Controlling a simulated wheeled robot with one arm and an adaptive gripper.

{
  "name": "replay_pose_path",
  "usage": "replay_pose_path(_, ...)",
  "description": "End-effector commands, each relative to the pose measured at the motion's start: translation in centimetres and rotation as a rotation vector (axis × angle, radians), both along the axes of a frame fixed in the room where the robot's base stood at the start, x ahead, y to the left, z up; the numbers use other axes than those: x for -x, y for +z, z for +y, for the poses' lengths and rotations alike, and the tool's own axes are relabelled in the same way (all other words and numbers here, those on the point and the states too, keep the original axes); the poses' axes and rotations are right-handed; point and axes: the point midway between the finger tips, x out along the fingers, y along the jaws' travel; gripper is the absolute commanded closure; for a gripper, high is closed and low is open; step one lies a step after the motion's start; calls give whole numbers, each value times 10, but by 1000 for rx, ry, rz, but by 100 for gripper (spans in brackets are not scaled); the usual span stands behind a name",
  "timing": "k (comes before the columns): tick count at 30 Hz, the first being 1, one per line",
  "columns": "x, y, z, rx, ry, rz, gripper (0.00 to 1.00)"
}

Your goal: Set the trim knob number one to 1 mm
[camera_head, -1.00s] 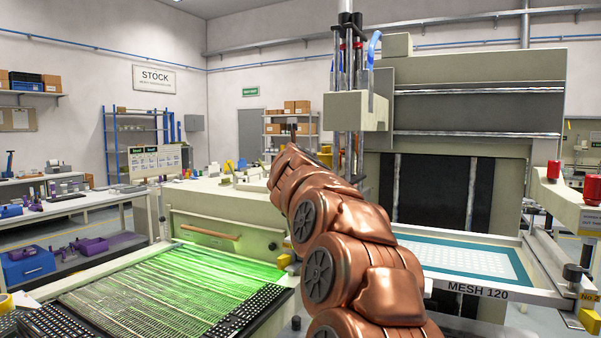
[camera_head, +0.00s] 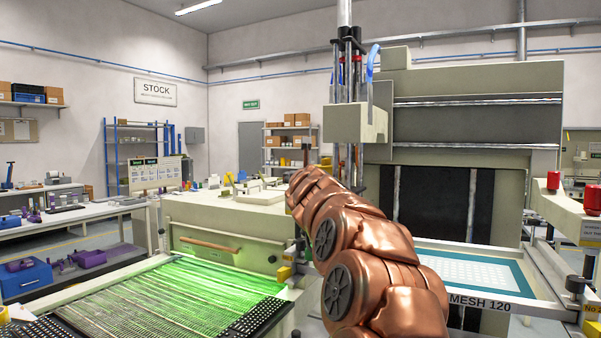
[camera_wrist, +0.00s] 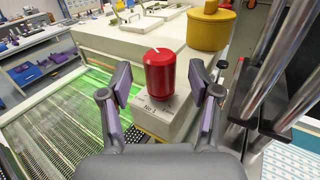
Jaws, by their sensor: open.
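The red trim knob number one (camera_wrist: 160,74) stands on a pale block marked "No 1" (camera_wrist: 148,116) in the wrist view. It has a white pointer line on its top and dark scale marks around its base, too small to read. My gripper (camera_wrist: 161,88) is open, with one finger on each side of the knob. Gaps show between the fingers and the knob, so they appear apart from it. In the head view my copper-coloured arm hides the gripper and this knob.
A yellow round part (camera_wrist: 209,27) stands behind the knob. Metal columns (camera_wrist: 285,65) rise close on the right. A green-lit bed (camera_head: 170,295) lies to the left. The MESH 120 screen frame (camera_head: 480,301) and other red knobs (camera_head: 553,175) are on the right.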

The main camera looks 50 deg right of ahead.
Motion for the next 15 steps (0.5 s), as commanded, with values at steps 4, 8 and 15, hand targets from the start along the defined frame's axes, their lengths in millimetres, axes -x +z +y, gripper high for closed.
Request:
replay_pose_path(4, -11, 3, -10, 0, 1, 0, 38)
replay_pose_path(8, -17, 2, -16, 0, 1, -1, 38)
replay_pose_path(15, -23, 1, -21, 1, 1, -1, 38)
